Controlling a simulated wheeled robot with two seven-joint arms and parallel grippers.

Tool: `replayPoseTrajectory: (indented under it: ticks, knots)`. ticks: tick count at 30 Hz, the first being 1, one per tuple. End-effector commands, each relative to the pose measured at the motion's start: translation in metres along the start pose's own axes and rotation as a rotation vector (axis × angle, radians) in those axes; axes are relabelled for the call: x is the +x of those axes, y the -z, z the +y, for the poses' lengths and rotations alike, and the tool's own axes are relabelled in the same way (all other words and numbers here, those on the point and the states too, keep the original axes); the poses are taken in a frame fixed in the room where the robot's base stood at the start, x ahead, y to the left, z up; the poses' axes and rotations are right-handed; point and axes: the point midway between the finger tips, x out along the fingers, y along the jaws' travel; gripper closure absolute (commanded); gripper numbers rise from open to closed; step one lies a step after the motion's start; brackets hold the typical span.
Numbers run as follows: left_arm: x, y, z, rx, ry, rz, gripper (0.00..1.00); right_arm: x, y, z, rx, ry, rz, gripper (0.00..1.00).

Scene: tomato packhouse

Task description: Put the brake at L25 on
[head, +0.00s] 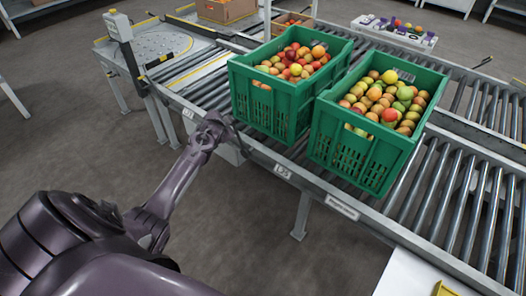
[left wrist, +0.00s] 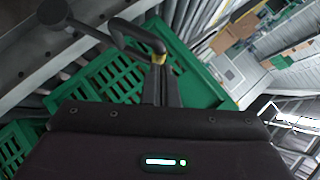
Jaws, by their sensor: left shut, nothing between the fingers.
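My left gripper (head: 224,122) is at the near side rail of the roller conveyor, by the left green crate. In the left wrist view its narrow dark fingers (left wrist: 160,84) are together and hold nothing. A dark bent bar (left wrist: 138,34) is right at the fingertips, with a yellow patch beside them; whether they touch, I cannot tell. A dark rod with a round knob (left wrist: 53,12) runs beside the bar. It may be the brake lever, but its setting is unclear. A small white label (head: 283,172), apparently L25, is on the rail right of my gripper. My right gripper is not in view.
Two green crates of tomatoes, a left one (head: 246,98) and a right one (head: 335,150), stand on the roller conveyor (head: 455,190). A grey ball-top table (head: 150,42) and post stand at the left. The floor (head: 70,130) left of the conveyor is clear.

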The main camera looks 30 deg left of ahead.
Motion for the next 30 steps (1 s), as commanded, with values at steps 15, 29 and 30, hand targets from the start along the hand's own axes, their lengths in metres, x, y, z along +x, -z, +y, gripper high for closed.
replayPoseTrajectory:
  ticks: [15,29,30]
  knots:
    - [0.029,-0.027,-0.018,-0.084,-0.087,0.002,1.0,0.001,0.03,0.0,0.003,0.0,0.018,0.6]
    - [0.03,-0.031,-0.021,-0.084,-0.083,-0.002,1.0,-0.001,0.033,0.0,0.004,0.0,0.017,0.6]
    - [0.03,-0.031,-0.021,-0.084,-0.082,-0.002,1.0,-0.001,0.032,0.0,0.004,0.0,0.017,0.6]
